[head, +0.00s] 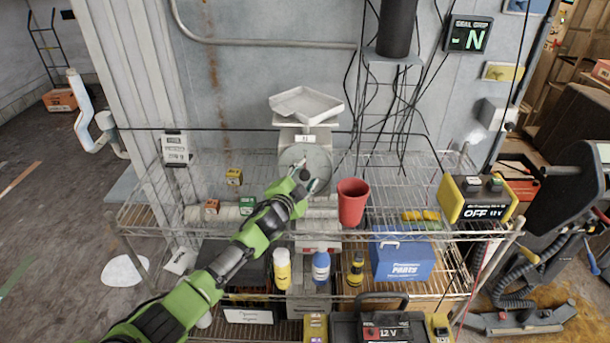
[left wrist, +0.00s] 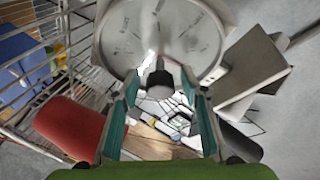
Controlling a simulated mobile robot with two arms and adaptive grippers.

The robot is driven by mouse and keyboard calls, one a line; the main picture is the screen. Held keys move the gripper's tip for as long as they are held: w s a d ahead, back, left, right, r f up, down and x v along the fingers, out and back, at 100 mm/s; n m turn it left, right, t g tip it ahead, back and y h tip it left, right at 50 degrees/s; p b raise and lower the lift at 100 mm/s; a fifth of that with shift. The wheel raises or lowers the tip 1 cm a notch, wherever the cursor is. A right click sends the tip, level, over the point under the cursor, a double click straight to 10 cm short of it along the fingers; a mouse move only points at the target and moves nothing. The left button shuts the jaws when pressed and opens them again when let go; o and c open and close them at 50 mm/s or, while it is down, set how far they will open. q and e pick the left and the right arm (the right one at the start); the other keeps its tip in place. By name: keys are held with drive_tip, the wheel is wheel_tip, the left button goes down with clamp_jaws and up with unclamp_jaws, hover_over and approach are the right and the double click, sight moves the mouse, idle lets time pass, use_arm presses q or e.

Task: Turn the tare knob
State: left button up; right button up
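A grey scale with a round dial (head: 318,158) and a metal pan (head: 305,104) stands on the wire shelf against the wall. In the left wrist view the dial (left wrist: 160,32) fills the top, tilted in the picture. The dark tare knob (left wrist: 160,82) sits below the dial's middle. My left gripper (head: 306,182) reaches the scale's front in the head view and covers the knob area. In the left wrist view its teal fingers (left wrist: 160,85) are open, one on each side of the knob, with gaps showing. My right gripper is in neither view.
A red cup (head: 352,202) stands right of the left gripper on the wire shelf (head: 405,190). A yellow-black power box (head: 477,198) sits farther right. Bottles and a blue parts box (head: 402,257) are on the lower shelf. Cables hang behind the scale's right side.

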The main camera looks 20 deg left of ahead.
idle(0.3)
use_arm(q)
drive_tip(key=s+r, duration=0.2)
drive_tip(key=s, duration=0.9)
drive_tip(key=shift+s+a, duration=0.35)
drive_tip(key=shift+s, duration=0.05)
